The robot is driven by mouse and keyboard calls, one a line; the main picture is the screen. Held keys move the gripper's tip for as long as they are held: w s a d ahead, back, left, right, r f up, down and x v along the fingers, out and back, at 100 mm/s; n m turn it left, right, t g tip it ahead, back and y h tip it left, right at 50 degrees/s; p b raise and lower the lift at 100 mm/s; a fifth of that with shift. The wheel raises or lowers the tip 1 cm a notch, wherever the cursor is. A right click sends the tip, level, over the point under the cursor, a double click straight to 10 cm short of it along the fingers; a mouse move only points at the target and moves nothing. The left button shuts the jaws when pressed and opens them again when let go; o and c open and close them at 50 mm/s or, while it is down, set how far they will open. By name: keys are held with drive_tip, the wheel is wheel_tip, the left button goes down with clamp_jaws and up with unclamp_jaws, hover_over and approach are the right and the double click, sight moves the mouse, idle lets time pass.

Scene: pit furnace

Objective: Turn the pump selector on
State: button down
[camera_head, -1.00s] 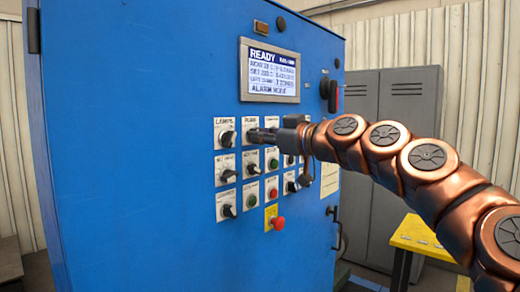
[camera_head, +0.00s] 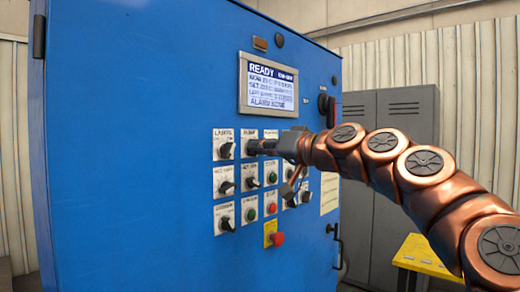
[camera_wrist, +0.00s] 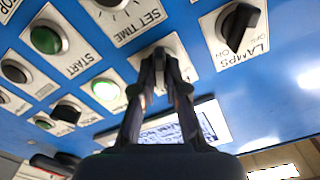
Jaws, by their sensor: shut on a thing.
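The pump selector is a knob on a white plate (camera_head: 248,133) in the top row of the blue panel, second from the left. My gripper (camera_head: 257,147) reaches it from the right, with its fingers shut around the knob. In the wrist view my gripper (camera_wrist: 160,62) closes on the knob against its white plate (camera_wrist: 146,58). The fingers hide most of the knob, so its pointer angle cannot be read.
The lamps selector (camera_head: 226,150) is close on the left; it also shows in the wrist view (camera_wrist: 238,22). Other knobs and buttons surround the pump selector. A red mushroom button (camera_head: 278,238) is below, a display (camera_head: 268,85) above, and a yellow table (camera_head: 428,257) at right.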

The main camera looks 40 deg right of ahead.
drive_tip(key=shift+m, duration=0.3)
drive_tip(key=c, duration=1.2)
unclamp_jaws()
drive_tip(key=v, duration=1.2)
drive_tip(key=shift+a, duration=0.1)
